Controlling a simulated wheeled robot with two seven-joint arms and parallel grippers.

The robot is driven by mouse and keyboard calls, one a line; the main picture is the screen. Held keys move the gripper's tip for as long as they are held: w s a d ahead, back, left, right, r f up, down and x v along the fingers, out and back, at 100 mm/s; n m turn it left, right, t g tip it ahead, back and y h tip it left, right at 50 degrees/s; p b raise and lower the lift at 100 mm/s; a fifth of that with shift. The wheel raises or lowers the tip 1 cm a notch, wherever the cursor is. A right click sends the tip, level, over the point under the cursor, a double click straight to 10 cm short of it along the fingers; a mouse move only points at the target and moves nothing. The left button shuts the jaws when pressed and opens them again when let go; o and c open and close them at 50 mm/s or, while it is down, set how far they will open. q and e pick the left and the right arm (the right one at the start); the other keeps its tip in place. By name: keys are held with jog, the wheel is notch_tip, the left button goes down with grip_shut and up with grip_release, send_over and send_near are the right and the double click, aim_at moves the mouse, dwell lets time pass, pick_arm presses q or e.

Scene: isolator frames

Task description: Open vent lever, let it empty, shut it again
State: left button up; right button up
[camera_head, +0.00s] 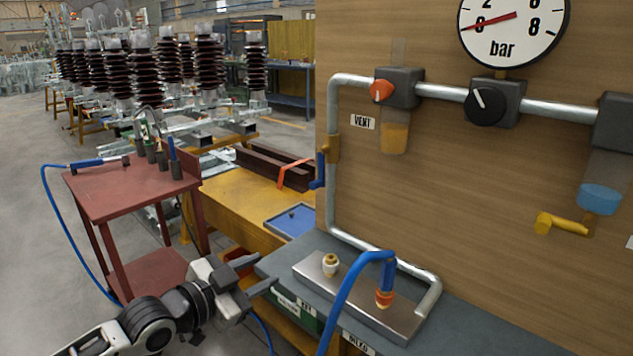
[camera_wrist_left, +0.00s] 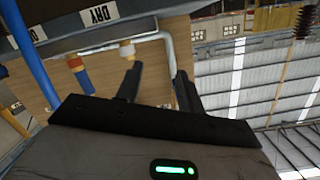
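The vent lever (camera_head: 319,171) is a small blue handle hanging down along the pipe on a brass valve (camera_head: 332,149), left of the VENT label (camera_head: 363,122). My left gripper (camera_head: 256,273) is below and left of it, apart from it, near the corner of the grey bench. Its two dark fingers stand apart with nothing between them, as the left wrist view (camera_wrist_left: 158,86) also shows. The round gauge (camera_head: 514,22) has a red needle pointing left, slightly down; its top is cut off. My right gripper is out of view.
A metal block (camera_head: 312,268) with a brass plug and a blue hose (camera_head: 347,297) stand on the grey bench. An orange knob (camera_head: 381,91), black dial (camera_head: 487,105) and yellow handle (camera_head: 560,224) sit on the wooden panel. A red cart (camera_head: 115,193) stands left.

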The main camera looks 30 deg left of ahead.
pick_arm(q)
jog(key=m+t, duration=0.2)
send_near(309, 188)
jog(key=s+a, duration=0.1)
jog(key=s, duration=0.3)
jog(key=shift+h, duration=0.4)
jog(key=w+d, duration=0.1)
jog(key=w, duration=0.4)
jog(key=w+p, duration=0.1)
jog(key=w, duration=0.4)
jog(key=w+d+p, duration=0.1)
jog(key=w, duration=0.4)
jog(key=shift+w+d, duration=0.1)
jog(key=shift+d, duration=0.2)
